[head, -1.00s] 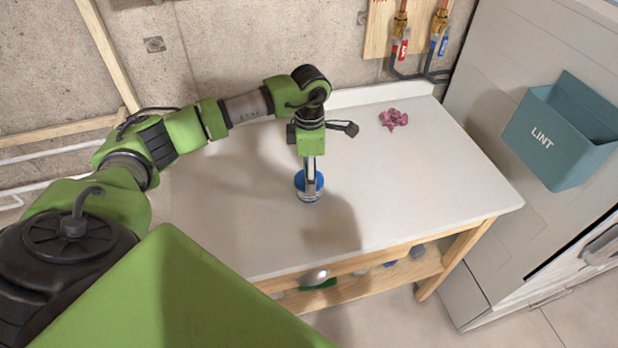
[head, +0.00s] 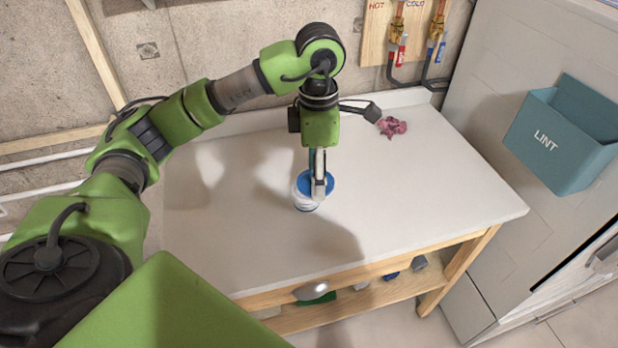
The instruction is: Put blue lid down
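My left gripper (head: 319,190) points down over the worktable, its fingers narrow and close together at the blue lid (head: 307,184). It appears shut on the lid's rim. A small white tub (head: 304,203) stands upright on the tabletop, directly under and slightly left of the fingertips. The fingers hide part of the lid and the tub. The lid seems a little above the tub and offset to the right, but the gap is hard to tell. My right gripper is not in view.
The white worktable (head: 410,190) is mostly bare around the tub. A crumpled pink cloth (head: 392,127) lies at the back right. A teal LINT bin (head: 560,140) hangs on the grey appliance at the right. Several items sit on the wooden shelf (head: 350,303) below.

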